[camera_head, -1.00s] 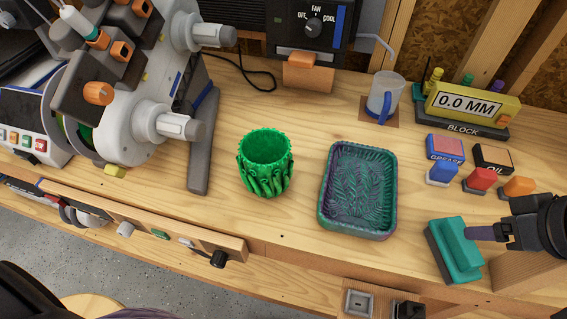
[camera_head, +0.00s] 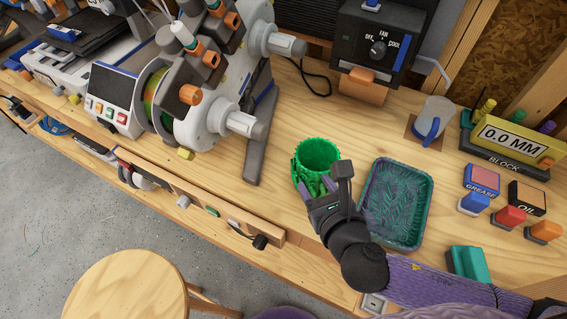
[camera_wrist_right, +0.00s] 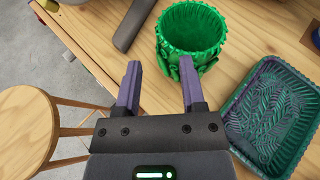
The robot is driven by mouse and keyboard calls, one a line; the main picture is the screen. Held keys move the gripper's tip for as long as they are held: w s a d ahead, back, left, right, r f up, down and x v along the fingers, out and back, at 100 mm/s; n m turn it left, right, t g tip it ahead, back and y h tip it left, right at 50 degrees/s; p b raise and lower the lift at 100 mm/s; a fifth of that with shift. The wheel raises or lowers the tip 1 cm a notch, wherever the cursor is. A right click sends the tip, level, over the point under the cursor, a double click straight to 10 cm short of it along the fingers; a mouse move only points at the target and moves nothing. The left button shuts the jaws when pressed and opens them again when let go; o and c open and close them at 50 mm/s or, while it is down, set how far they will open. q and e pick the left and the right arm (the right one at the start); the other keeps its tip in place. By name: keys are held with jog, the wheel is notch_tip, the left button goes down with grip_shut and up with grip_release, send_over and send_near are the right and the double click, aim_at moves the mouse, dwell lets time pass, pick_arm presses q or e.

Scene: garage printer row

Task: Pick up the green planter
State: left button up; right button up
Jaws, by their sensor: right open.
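The green planter (camera_head: 317,157) is a round, open pot with a ridged, leafy outside. It stands upright on the wooden workbench, left of the tray. My right gripper (camera_head: 328,185) is at the planter's near side and hides part of its lower wall. In the right wrist view the planter (camera_wrist_right: 192,36) stands beyond the fingertips, toward the right finger. The right gripper (camera_wrist_right: 160,82) is open, with nothing between its fingers. I cannot tell whether a finger touches the planter. My left gripper is not in view.
A teal-purple tray (camera_head: 398,203) lies close right of the planter. A grey bar (camera_head: 259,135) of the spool machine is to its left. A teal block (camera_head: 468,264), a jug (camera_head: 432,120) and coloured blocks stand farther right. A wooden stool (camera_head: 125,287) is below the bench edge.

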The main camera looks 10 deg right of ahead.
aim_at(300, 162)
jog(key=b+x, duration=0.1)
jog(key=x, duration=0.3)
jog(key=f+b+x, duration=0.1)
jog(key=b+x, duration=0.1)
jog(key=x, duration=0.3)
jog(key=shift+d, duration=0.2)
jog(key=shift+w+f, duration=0.1)
jog(key=shift+w, duration=0.15)
jog(key=c, duration=0.7)
jog(key=shift+s, duration=0.1)
